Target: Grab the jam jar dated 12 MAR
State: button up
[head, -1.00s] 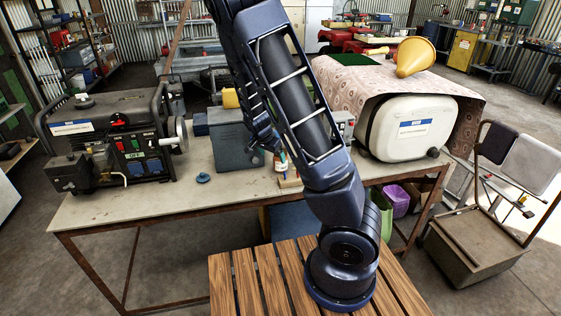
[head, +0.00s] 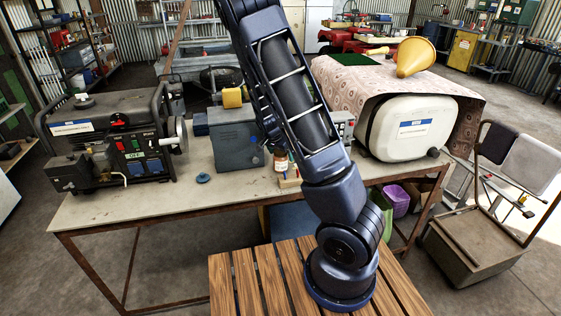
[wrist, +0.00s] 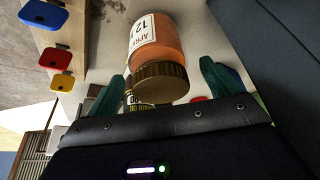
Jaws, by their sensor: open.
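The jam jar (wrist: 160,55) fills the upper middle of the wrist view, with orange contents, a brownish-gold lid and a white label reading "APRI..." and "12 M"; the rest of the date is cut off. It also shows on the bench in the head view (head: 281,161), in front of a grey metal box, partly beside my arm. My gripper (wrist: 163,87) is open, with one green finger on each side of the jar's lid end. No grip on the jar shows; whether a finger touches it I cannot tell.
A wooden block (head: 289,183) with coloured pieces sits close by the jar; its blue tab (wrist: 45,14) shows in the wrist view. The grey metal box (head: 236,140) stands behind-left. A generator (head: 115,145) and white tank (head: 408,128) flank the bench (head: 215,205).

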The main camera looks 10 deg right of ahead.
jog(key=shift+x, duration=1)
jog(key=shift+c, duration=0.2)
jog(key=c, duration=1.4)
jog(key=shift+r, duration=0.1)
